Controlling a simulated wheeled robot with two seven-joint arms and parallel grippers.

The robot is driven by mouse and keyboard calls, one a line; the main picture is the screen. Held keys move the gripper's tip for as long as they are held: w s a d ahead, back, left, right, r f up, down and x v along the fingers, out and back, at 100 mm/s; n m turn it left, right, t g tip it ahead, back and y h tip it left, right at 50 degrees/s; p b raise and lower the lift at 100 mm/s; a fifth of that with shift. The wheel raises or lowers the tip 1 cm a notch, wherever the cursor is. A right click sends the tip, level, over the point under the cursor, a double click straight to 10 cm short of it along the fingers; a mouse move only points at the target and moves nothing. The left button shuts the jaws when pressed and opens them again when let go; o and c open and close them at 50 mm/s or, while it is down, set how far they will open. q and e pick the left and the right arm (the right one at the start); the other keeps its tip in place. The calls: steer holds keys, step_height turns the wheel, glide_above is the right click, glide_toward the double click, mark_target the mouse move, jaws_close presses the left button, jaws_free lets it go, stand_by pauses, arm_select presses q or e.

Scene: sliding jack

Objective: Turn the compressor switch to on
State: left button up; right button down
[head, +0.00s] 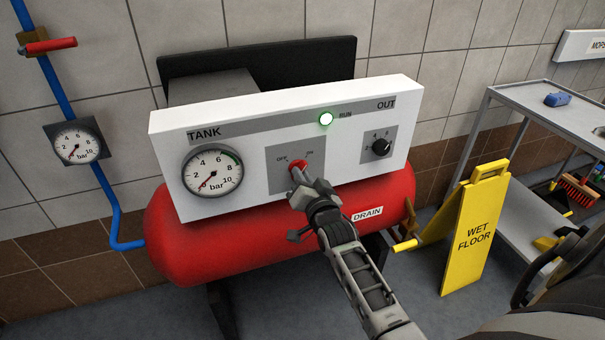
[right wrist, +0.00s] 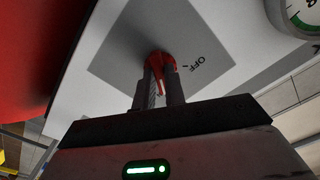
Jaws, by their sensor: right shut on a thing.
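The compressor switch is a red knob (head: 297,165) on a grey plate marked OFF at left and ON at right, on the white front panel (head: 270,113). My right gripper (head: 301,181) reaches up from below and is shut on this knob. In the right wrist view the red knob (right wrist: 160,60) sits between the two fingers (right wrist: 160,86), with the OFF mark beside it. The fingers cover much of the knob, so I cannot tell exactly which mark it points to. My left gripper is not in view.
The tank gauge (head: 212,173) and a black OUT knob (head: 381,147) flank the switch. The red tank (head: 240,235) lies below, with a yellow drain handle (head: 406,244) at right. A yellow wet floor sign (head: 474,235) and grey cart (head: 540,113) stand further right.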

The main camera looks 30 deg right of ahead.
steer(key=shift+m, duration=1)
steer(key=c, duration=1.5)
jaws_free()
steer(key=shift+o, duration=0.2)
steer(key=shift+s+p, duration=0.1)
steer(key=shift+p, duration=0.2)
